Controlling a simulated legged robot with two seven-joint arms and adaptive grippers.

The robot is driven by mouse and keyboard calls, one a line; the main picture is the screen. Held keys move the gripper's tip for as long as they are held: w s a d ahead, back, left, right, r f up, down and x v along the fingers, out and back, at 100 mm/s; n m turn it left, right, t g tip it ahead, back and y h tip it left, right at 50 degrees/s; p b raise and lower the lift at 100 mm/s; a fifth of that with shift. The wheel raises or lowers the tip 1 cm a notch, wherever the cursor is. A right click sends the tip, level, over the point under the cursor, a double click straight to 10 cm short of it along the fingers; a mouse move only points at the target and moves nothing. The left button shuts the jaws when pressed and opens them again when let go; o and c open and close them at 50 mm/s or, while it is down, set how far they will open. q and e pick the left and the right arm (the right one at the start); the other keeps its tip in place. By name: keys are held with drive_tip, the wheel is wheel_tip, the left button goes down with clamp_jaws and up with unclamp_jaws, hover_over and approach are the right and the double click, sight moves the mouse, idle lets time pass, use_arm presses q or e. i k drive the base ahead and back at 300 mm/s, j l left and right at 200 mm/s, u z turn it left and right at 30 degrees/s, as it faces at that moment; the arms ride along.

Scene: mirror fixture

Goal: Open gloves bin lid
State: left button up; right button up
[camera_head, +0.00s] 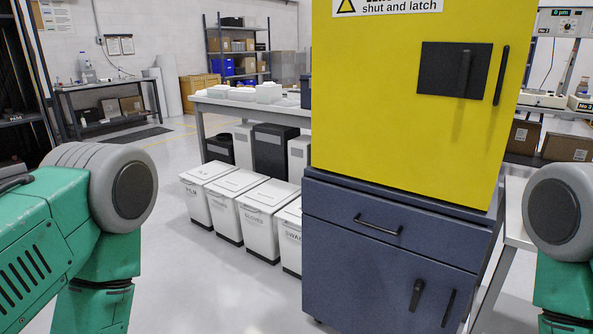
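The gloves bin (258,230) is a white bin with a dark base, standing on the floor left of the yellow and blue cabinet. Its front label appears to read "GLOVES". Its white lid (269,194) looks shut. The bin is the third from the left in a row of similar white bins. Neither of my grippers is in view; only green and grey parts of my arms show at the left and right edges, well apart from the bin.
A tall cabinet, yellow above (415,110) and blue below (385,250), stands close at right and partly hides the rightmost bin (291,240), labelled like "SWABS". A worktable (255,110) stands behind the bins. The floor (220,285) before the bins is clear.

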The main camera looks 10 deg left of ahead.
sight(272, 195)
drive_tip(key=i+j+u, duration=0.3)
drive_tip(key=i+u, duration=0.2)
drive_tip(key=i, duration=0.25)
drive_tip(key=i+u, duration=0.45)
drive_tip(key=i, duration=0.3)
drive_tip(key=i+l+u, duration=0.2)
drive_tip(key=i+u, duration=0.3)
drive_tip(key=i, duration=0.25)
drive_tip(key=i+z, duration=0.35)
drive_tip(key=i+j+z, duration=0.3)
drive_tip(key=i, duration=0.15)
drive_tip(key=i+j+z, duration=0.35)
drive_tip(key=l+z, duration=0.1)
drive_tip(key=z, duration=1.25)
